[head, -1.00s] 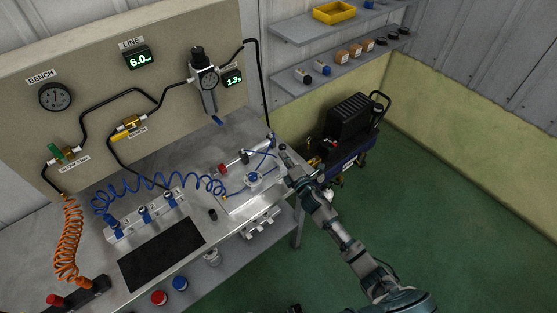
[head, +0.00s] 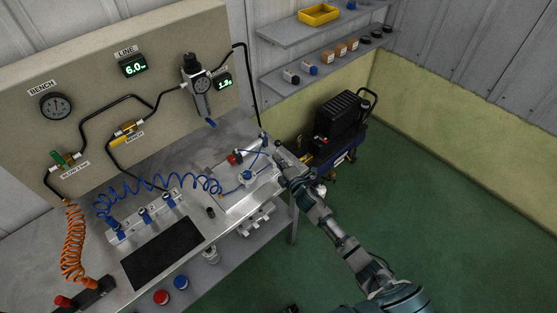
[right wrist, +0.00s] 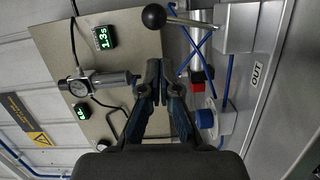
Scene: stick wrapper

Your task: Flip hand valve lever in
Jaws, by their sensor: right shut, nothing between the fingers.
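The hand valve lever is a metal rod with a black ball knob (right wrist: 154,16), at the top of the right wrist view. The rod runs right from the knob to the metal valve block (right wrist: 236,27), beside an "OUT" label. In the head view the knob (head: 277,143) is a small dark spot at the right end of the bench fixture. My right gripper (head: 281,160) is right beside that end. In the right wrist view its fingers (right wrist: 158,68) are shut and empty, below the knob in the picture and apart from it. My left gripper is not in view.
A white fixture plate (head: 236,202) with blue tubing and a red part sits on the metal bench. A panel (head: 105,75) with gauges and a regulator stands behind. A dark compressor (head: 340,118) stands on the floor beyond my right gripper. Green floor to the right is open.

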